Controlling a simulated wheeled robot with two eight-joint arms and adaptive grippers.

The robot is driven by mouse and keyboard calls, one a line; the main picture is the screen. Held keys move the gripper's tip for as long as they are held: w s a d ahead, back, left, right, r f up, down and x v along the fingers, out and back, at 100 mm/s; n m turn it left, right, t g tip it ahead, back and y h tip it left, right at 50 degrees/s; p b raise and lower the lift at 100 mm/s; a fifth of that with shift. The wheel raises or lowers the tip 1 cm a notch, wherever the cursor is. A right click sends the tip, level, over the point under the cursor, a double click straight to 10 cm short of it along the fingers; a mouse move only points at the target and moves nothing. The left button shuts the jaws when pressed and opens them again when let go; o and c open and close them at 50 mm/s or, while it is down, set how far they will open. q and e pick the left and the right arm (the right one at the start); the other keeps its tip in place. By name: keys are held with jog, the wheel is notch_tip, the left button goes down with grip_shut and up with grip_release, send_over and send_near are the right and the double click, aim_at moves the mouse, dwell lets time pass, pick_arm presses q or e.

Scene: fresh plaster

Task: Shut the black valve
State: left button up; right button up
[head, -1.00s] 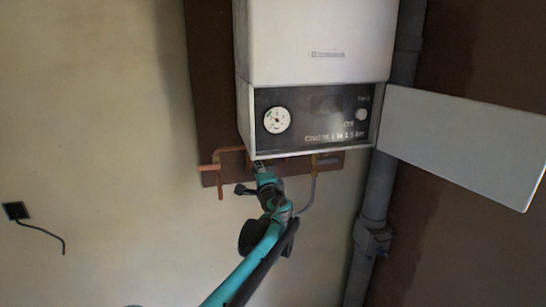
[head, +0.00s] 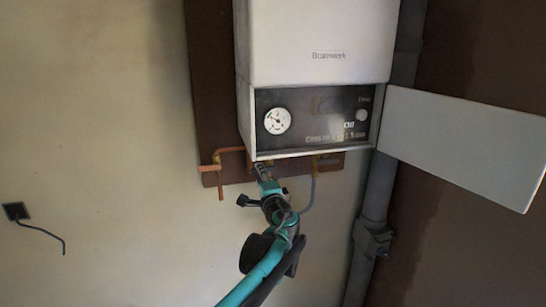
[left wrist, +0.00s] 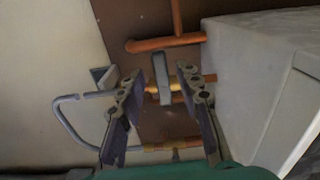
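My left gripper (head: 262,171) is just under the front lower edge of the white boiler (head: 315,45) in the head view. In the left wrist view my left gripper (left wrist: 160,76) is open, its two dark fingers spread apart. A dark grey lever (left wrist: 162,88), which looks like the black valve's handle, shows between the fingers on a brass and copper fitting (left wrist: 182,84). It lies across the pipe in that picture, and I see no clear contact with either finger. In the head view the valve is too small and covered to make out. My right gripper is not in view.
Copper pipes (head: 219,180) run on the brown board (head: 210,100) below the boiler. A grey bent tube (left wrist: 70,122) is left of the fingers. The open white flap (head: 465,145) and grey drainpipe (head: 378,200) are to the right.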

pick_arm(q)
jog(key=v, duration=0.7)
jog(key=shift+p, duration=0.35)
jog(key=shift+s, duration=0.1)
jog(key=s+a+f+n+g, duration=0.3)
jog(key=s+a+f+n, duration=0.1)
jog(key=s+a, duration=0.35)
jog(key=s+a+f+n+g, duration=0.3)
jog(key=s+a+f, duration=0.25)
jog(key=a, duration=0.35)
jog(key=s+f+n+g+h, duration=0.2)
jog(key=s+f, duration=0.4)
jog(key=s, duration=0.4)
jog(key=s+f+n+g+h, duration=0.2)
jog(key=s+f+n, duration=0.3)
jog(key=s, duration=0.5)
notch_tip(320, 180, down, 2)
jog(key=shift+s+d+f+h, duration=0.1)
jog(key=shift+s+d+h, duration=0.2)
